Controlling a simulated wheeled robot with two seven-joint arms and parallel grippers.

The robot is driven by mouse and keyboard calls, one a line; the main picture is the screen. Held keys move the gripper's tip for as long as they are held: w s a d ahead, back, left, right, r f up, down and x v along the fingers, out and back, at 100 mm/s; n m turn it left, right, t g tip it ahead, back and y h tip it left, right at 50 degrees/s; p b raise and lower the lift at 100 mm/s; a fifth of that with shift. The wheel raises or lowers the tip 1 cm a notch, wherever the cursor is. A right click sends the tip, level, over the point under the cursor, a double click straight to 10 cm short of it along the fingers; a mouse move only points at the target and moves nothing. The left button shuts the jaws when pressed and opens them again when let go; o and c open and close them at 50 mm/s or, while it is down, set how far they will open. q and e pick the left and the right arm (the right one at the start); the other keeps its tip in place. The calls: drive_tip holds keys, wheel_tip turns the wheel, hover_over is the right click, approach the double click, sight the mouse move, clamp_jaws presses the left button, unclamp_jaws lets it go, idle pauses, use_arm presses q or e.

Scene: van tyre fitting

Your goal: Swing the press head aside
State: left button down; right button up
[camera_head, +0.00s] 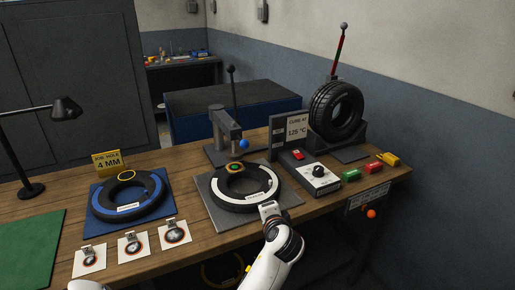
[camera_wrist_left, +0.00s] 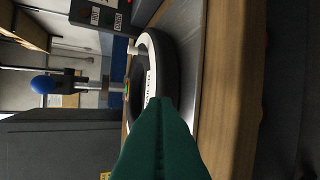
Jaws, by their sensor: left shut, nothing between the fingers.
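The grey press (camera_head: 226,128) stands at the back of the grey plate, and its head is over the far side of a black tyre with a white band (camera_head: 240,188). A blue ball knob (camera_head: 243,144) sits on the head; it also shows in the left wrist view (camera_wrist_left: 42,84). A green and orange patch (camera_head: 235,168) lies on the tyre below the head. My left gripper (camera_head: 267,207) is at the tyre's front right edge, apart from the knob, shut and empty. Its fingers (camera_wrist_left: 163,105) form a dark green wedge in the wrist view. My right gripper is not in view.
A cure sign (camera_head: 296,128), a control box with a black dial (camera_head: 318,178) and an upright tyre (camera_head: 337,108) stand to the right. A blue mat with another tyre (camera_head: 128,193) and several picture cards lie left. The table's front edge runs below my gripper.

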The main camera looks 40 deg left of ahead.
use_arm(q)
drive_tip(key=w+a+r+m+y, duration=0.3)
drive_tip(key=w+r, duration=0.5)
drive_tip(key=r, duration=0.4)
drive_tip(key=shift+w+a+t+y, duration=0.2)
drive_tip(key=shift+w+t+y, duration=0.1)
drive_tip(key=shift+y, duration=0.3)
drive_tip(key=shift+f, duration=0.1)
